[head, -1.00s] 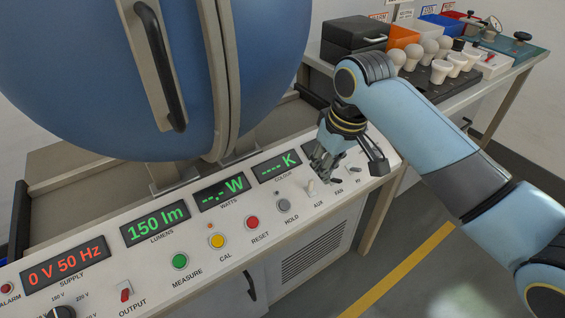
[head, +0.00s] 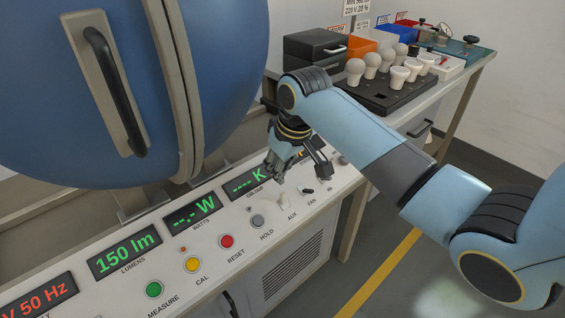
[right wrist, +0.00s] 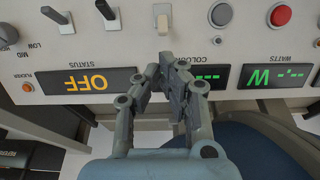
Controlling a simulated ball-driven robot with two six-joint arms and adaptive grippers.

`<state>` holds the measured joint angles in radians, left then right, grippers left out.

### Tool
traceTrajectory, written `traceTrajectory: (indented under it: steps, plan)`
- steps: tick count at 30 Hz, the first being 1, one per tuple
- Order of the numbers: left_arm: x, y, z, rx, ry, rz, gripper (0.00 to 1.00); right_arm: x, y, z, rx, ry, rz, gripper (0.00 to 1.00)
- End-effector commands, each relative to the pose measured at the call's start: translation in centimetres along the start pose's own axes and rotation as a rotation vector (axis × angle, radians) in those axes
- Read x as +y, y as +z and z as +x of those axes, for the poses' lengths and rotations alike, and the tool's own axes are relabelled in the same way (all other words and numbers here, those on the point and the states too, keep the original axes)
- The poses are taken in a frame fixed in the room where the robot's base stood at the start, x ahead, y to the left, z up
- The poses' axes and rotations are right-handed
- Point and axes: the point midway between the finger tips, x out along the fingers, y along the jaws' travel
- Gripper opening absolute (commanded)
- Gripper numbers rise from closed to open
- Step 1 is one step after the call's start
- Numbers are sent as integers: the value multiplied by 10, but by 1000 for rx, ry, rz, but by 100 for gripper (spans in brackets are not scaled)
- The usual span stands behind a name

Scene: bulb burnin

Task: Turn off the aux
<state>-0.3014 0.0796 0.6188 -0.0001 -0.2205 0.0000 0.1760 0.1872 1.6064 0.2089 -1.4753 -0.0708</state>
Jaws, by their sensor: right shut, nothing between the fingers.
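The AUX switch (head: 283,200) is a small pale toggle on the sloping white panel, above its AUX label. In the right wrist view its pale lever (right wrist: 162,25) seems to lean toward the displays, unlike the dark toggle beside it. My right gripper (head: 277,177) is shut and empty, just behind the AUX switch on the display side. In the right wrist view its fingertips (right wrist: 168,66) show near the colour display, apart from the lever. The status display (right wrist: 85,81) reads OFF in orange. My left gripper is out of view.
The dark FAN toggle (head: 307,191) and grey HOLD button (head: 257,221) flank the AUX switch. The red RESET button (head: 227,241) lies farther left. A big blue sphere (head: 60,100) stands behind the panel. A bench at the back right holds a black bulb tray (head: 385,104).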

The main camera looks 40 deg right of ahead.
Motion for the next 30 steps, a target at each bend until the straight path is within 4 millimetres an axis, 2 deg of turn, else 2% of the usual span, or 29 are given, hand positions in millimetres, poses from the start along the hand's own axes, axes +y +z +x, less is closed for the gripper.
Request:
traceTrajectory:
  steps: [3,9,30]
  plan:
    - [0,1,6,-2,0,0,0,-1,0,21,0,-1,1,0]
    - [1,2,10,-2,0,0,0,0,0,38,0,0,0,0]
    - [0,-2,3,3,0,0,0,0,2,37,50,0,0,0]
